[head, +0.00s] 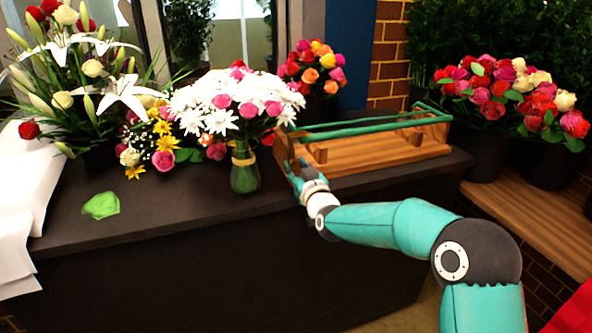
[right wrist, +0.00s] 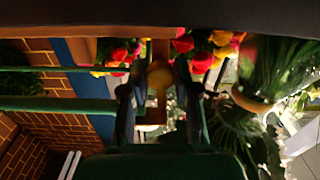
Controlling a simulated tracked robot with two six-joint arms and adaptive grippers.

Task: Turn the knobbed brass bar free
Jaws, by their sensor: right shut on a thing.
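A wooden rack (head: 375,152) with green rails stands on the dark counter, right of the middle in the head view. A brass-brown bar (head: 291,146) stands at its left end. My right gripper (head: 294,166) reaches it from the front and is shut on it. In the right wrist view, the brass knob (right wrist: 159,77) sits between the two dark fingers of my right gripper (right wrist: 160,97). The fingers hide part of the bar, and I cannot tell how far it is turned. My left gripper is out of view.
A glass vase (head: 245,170) of white and pink flowers stands close left of my right gripper. More bouquets stand behind and at the left. A green leaf-like piece (head: 101,205) lies on the counter (head: 190,205), whose front middle is clear. Dark flower pots (head: 487,150) stand at right.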

